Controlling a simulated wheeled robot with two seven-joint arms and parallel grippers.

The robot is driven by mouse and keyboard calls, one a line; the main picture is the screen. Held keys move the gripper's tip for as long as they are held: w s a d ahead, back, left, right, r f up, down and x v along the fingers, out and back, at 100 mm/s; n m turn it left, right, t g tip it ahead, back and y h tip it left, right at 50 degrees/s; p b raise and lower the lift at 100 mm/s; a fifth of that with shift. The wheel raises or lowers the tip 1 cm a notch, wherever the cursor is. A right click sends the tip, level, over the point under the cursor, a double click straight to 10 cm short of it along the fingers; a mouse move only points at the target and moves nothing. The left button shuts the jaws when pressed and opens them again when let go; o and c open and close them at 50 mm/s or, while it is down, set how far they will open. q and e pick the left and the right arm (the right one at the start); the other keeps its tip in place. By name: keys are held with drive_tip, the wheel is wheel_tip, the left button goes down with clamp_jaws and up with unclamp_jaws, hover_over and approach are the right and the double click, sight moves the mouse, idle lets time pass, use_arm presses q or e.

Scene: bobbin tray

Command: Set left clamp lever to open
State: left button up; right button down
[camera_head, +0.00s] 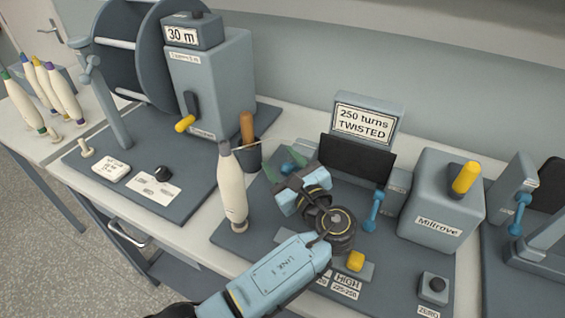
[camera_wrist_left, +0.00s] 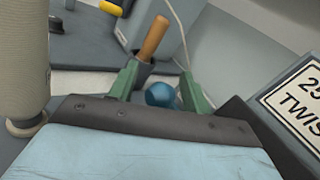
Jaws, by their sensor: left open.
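The lever's shaft and the clamp body are hidden behind my gripper and wrist. My right gripper is not in view.
A cream bobbin (camera_head: 232,190) stands close left of my gripper. A dark cup (camera_head: 248,157) with a wooden handle (camera_head: 247,127) is behind it. The "250 turns TWISTED" display (camera_head: 364,121) and a grey box with a yellow handle (camera_head: 441,206) stand to the right.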

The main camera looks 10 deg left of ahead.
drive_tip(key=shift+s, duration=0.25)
use_arm(q)
drive_tip(key=shift+c, duration=1.2)
clamp_jaws()
drive_tip(key=shift+s+f+n+t+y+b, duration=0.3)
drive_tip(key=shift+f+n+b, duration=0.35)
drive_tip(key=shift+b, duration=0.35)
drive_tip(key=shift+s+a+n+y+b, duration=0.15)
drive_tip(key=shift+n+y+b, duration=0.15)
drive_tip(key=shift+n+b, duration=0.3)
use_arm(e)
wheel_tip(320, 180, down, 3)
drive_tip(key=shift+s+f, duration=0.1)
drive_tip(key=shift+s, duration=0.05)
use_arm(q)
drive_tip(key=shift+o, duration=1.2)
unclamp_jaws()
